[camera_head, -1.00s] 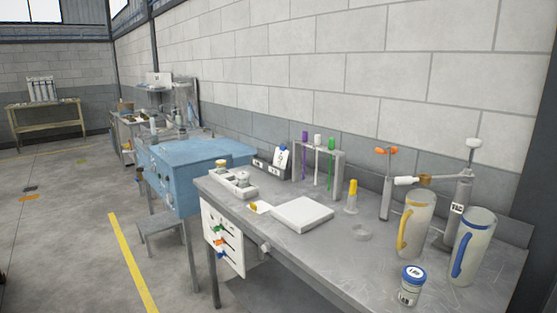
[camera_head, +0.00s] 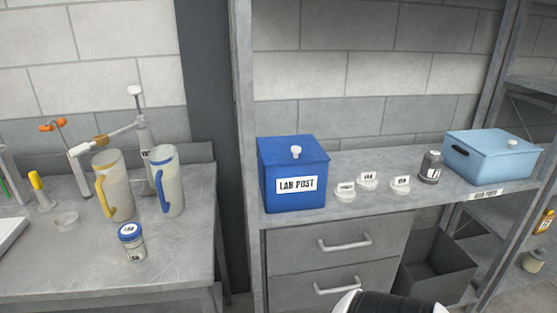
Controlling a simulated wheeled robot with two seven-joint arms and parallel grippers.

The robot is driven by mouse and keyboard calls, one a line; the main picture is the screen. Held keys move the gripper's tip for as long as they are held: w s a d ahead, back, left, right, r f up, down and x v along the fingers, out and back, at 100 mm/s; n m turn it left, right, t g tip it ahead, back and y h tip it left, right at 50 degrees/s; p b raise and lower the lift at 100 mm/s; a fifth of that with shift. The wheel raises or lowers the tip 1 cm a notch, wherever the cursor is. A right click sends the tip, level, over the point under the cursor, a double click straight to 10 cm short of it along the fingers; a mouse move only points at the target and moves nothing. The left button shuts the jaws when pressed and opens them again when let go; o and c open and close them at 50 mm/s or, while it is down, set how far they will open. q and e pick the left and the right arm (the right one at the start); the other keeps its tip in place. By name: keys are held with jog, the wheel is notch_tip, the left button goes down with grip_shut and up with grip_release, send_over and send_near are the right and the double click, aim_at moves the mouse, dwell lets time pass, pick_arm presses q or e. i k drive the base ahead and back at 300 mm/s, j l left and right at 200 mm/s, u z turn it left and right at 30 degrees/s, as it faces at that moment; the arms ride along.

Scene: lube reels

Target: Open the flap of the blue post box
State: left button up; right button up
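The blue post box (camera_head: 284,200) stands at the left end of a grey shelf, against the upright post. It has a white "LAB POST" label on its front. Its top flap (camera_head: 294,153) looks closed and carries a small white knob (camera_head: 296,151). Neither of my grippers is in the head view. A black and white rounded part at the bottom edge looks like a piece of my own body.
Several small white labelled items (camera_head: 367,181), a dark jar (camera_head: 431,167) and a light blue lidded box (camera_head: 491,155) share the shelf (camera_head: 385,209). Drawers (camera_head: 335,246) and an open grey bin (camera_head: 437,268) are below. The left bench (camera_head: 85,255) holds jugs (camera_head: 165,181) and a jar (camera_head: 131,242).

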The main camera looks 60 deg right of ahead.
aim_at(296, 149)
jog(key=z, duration=2.6)
